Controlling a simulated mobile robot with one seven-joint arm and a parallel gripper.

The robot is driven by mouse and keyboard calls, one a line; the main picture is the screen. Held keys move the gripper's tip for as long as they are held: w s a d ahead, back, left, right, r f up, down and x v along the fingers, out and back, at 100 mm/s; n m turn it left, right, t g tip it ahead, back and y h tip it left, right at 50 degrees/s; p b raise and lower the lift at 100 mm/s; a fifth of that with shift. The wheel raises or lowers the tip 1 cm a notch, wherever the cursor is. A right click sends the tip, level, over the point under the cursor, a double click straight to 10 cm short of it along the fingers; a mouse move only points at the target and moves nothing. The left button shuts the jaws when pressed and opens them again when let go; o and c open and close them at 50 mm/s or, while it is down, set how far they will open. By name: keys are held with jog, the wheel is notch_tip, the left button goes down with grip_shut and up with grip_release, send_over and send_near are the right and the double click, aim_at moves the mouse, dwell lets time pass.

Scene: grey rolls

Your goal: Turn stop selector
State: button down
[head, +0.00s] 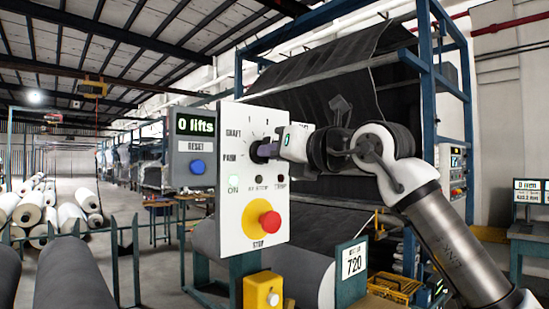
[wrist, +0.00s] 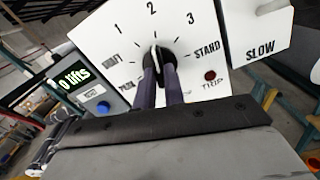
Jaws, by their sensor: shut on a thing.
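The selector is a black round knob (wrist: 158,48) on a white panel (head: 240,125), also dark in the head view (head: 256,152). Around it the wrist view shows marks 1, 2, 3 and a few words, partly hard to read. A pale line on the knob appears to point up towards 2. My gripper (wrist: 161,76) is shut on the knob, one finger on each side. In the head view, my gripper (head: 269,150) reaches the panel from the right and hides part of the dial.
A grey box (head: 194,148) with a "0 lifts" display and blue button adjoins at left. Blue frame posts (head: 425,80) and a grey roll (head: 300,275) stand close by.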

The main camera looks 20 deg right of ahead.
jog(key=shift+m, duration=0.6)
jog(key=c, duration=1.5)
grip_release()
jog(key=shift+s, duration=0.1)
jog(key=b+v, duration=0.3)
jog(key=v, duration=1)
jog(key=shift+s+d, duration=0.1)
jog(key=shift+s, duration=0.2)
